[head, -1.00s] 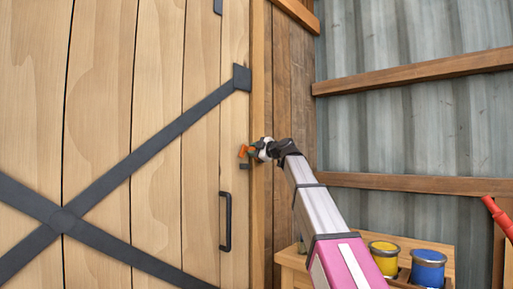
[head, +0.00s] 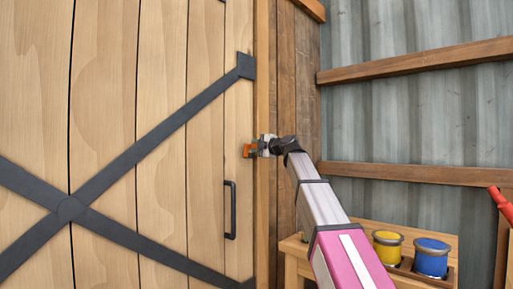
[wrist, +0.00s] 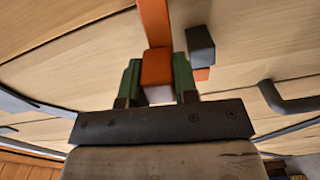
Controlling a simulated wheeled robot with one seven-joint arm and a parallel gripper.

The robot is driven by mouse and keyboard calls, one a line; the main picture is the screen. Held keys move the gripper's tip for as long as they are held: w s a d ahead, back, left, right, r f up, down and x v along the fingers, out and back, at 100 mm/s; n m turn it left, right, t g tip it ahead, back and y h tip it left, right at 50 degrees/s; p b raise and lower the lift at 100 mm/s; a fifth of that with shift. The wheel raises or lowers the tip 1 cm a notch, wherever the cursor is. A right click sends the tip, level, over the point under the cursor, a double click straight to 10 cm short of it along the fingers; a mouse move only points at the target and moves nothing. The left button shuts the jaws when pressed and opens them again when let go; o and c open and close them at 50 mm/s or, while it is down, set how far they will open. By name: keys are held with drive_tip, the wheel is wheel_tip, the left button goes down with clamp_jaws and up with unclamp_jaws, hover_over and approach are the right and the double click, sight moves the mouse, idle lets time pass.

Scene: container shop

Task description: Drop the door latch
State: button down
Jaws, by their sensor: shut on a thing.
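The orange door latch (head: 248,151) is at the right edge of the plank door (head: 160,120), above the black handle (head: 230,210). In the wrist view the latch bar (wrist: 154,22) runs up the picture, with its orange block (wrist: 157,68) between my green fingertips. My gripper (head: 262,146) is shut on this latch; it also shows in the wrist view (wrist: 157,80). A dark grey catch (wrist: 200,46) stands beside the block, with orange (wrist: 202,74) showing just below it. I cannot tell how fully the bar sits in the catch.
The dark X-brace (head: 69,209) lies flat on the door. The wooden post (head: 265,90) stands right of the door. A yellow paint can (head: 388,252) and a blue one (head: 431,260) stand in a wooden bench (head: 375,230) at lower right, below my arm.

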drive_tip(key=c, duration=0.9)
unclamp_jaws()
drive_tip(key=shift+f, duration=0.1)
